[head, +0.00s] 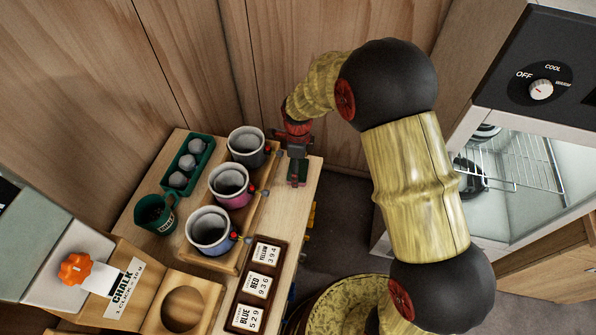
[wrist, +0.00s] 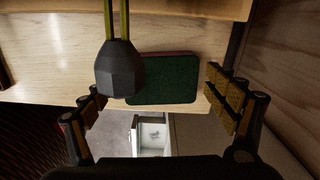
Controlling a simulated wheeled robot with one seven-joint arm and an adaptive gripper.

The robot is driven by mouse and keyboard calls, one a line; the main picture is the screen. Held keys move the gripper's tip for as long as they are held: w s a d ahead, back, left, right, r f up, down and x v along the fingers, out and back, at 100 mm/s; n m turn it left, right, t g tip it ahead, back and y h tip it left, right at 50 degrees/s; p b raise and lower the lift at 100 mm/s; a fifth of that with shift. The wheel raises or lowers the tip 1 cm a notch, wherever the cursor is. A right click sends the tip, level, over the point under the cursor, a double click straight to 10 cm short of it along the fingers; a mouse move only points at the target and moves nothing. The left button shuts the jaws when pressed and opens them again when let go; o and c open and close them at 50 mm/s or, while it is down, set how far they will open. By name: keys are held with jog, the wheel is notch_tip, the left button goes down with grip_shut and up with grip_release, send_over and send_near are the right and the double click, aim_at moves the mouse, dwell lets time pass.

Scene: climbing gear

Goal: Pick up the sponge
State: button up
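The sponge (wrist: 172,82) is a dark green rounded slab with a reddish-brown edge. In the wrist view it lies flat near the edge of the wooden tabletop, between my fingers and apart from both. My gripper (wrist: 158,98) is open and empty, with one finger on each side. A dark faceted knob on yellow-green strips hides the sponge's left part in this view. In the head view the sponge (head: 301,171) is a small green patch at the table's right end, just below my gripper (head: 296,153), which partly covers it.
A wooden rack with several chalk bags (head: 230,185) stands left of the sponge. A wooden wall (head: 330,70) rises behind; an open cooler (head: 515,165) stands right.

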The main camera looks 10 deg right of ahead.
jog(key=c, duration=0.5)
jog(key=shift+c, duration=0.2)
jog(key=shift+r, duration=0.1)
jog(key=shift+r, duration=0.55)
notch_tip(320, 180, up, 2)
jog(key=shift+s+r+p, duration=0.1)
jog(key=shift+r+p, duration=0.1)
jog(key=shift+p, duration=0.1)
jog(key=s+r, duration=0.2)
jog(key=r, duration=0.1)
jog(key=s+d+r, duration=0.1)
jog(key=s+r, duration=0.1)
jog(key=shift+p, duration=0.35)
jog(key=s+r, duration=0.1)
jog(key=s, duration=0.2)
jog(key=s+d+r, duration=0.1)
jog(key=s+r, duration=0.1)
jog(key=s, duration=0.1)
jog(key=s+d+r, duration=0.1)
jog(key=s, duration=0.2)
jog(key=shift+s+r+p, duration=0.2)
jog(key=shift+s+p, duration=0.05)
jog(key=shift+p, duration=0.15)
